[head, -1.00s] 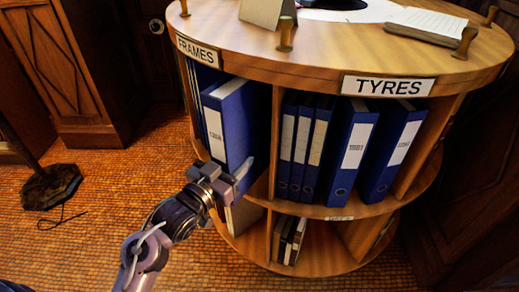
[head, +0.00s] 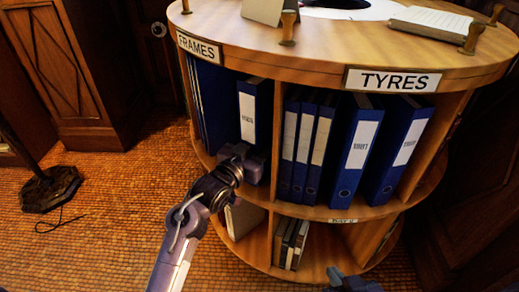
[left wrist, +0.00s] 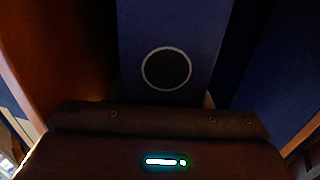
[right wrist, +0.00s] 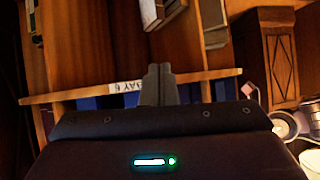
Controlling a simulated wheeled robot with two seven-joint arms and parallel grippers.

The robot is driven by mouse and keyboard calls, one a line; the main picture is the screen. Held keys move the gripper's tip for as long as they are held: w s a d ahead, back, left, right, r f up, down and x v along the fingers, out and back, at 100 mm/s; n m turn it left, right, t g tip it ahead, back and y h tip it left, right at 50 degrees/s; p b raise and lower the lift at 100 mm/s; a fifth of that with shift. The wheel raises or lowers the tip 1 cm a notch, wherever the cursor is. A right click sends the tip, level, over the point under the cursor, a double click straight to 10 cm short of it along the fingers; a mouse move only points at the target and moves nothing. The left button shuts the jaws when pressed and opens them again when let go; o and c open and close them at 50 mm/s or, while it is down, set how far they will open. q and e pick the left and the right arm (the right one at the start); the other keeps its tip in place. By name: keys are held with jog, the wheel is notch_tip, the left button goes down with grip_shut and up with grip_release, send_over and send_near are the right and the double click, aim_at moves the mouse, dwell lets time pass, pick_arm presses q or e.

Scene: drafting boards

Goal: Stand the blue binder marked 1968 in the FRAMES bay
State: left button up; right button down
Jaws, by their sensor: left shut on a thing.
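The blue binder (head: 248,112) stands upright in the FRAMES bay, its white label facing out; the label's print is too blurred to read surely. My left gripper (head: 243,160) is shut on its lower spine at the bay's front. In the left wrist view, the blue spine with its ringed finger hole (left wrist: 166,68) is right ahead of the gripper. The FRAMES sign (head: 199,47) is on the rim above. My right gripper (head: 348,284) is low at the bottom edge of the head view; in the right wrist view its fingers (right wrist: 160,85) are together and empty.
More blue binders (head: 207,105) stand at the left of the FRAMES bay. A wooden divider (head: 276,140) separates it from the TYRES bay, which holds several blue binders (head: 355,145). Books (head: 290,243) stand on the lower shelf. A dark stand base (head: 50,188) is on the floor at left.

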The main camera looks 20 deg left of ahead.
pick_arm(q)
jog(key=shift+f, duration=0.35)
pick_arm(e)
jog(key=shift+w+a+r+t, duration=0.1)
jog(key=shift+w+r+t, duration=0.3)
jog(key=shift+r, duration=0.2)
jog(key=shift+w+a+r+t, duration=0.1)
jog(key=shift+w+r+t, duration=0.25)
jog(key=shift+r, duration=0.25)
pick_arm(q)
jog(key=o, duration=1.4)
jog(key=shift+f, duration=0.2)
pick_arm(e)
jog(key=shift+r+y, duration=0.1)
jog(key=shift+y, duration=0.2)
